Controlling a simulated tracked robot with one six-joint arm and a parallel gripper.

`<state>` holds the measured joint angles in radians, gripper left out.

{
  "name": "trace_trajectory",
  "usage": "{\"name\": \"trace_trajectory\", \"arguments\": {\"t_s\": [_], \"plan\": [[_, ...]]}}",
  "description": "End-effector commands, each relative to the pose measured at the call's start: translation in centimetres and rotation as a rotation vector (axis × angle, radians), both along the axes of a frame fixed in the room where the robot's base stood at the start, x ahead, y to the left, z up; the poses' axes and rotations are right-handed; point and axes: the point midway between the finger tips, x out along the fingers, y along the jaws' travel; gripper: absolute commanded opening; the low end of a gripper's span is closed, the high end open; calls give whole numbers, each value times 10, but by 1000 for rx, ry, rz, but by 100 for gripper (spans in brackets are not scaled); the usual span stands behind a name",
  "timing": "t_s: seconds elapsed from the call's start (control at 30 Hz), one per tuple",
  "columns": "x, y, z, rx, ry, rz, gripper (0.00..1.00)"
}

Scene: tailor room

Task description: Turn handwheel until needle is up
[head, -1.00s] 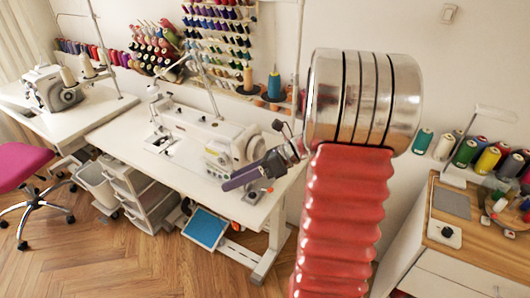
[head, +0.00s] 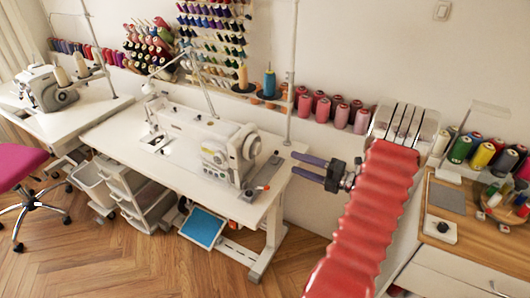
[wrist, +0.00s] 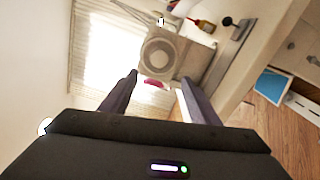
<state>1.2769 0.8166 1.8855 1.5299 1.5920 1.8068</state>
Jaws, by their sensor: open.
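A white sewing machine (head: 205,140) stands on the white table. Its round handwheel (head: 251,147) is on the right end. In the wrist view the handwheel (wrist: 158,57) faces me, just beyond the fingertips and roughly centred between them. My gripper (head: 296,165) is open and empty, to the right of the handwheel with a clear gap, its fingers pointing left at it. The two dark fingers also show in the wrist view (wrist: 158,78). The needle at the machine's left end is too small to tell whether it is up or down.
The table (head: 105,135) has a small red-tipped item (head: 263,187) near its right edge. A thread stand pole (head: 292,80) rises behind. Pink spools (head: 340,115) line the wall ledge behind my arm. A wooden desk (head: 480,235) stands at right.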

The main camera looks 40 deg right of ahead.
Motion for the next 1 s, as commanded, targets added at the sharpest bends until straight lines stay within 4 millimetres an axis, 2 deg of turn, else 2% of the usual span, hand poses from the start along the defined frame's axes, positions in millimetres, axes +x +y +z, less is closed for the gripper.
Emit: {"name": "trace_trajectory", "arguments": {"t_s": [0.27,0.43,1.0], "plan": [[2,2,0,-2,1,3,56],[14,6,1,-3,0,5,56],[93,35,0,-5,1,6,56]]}}
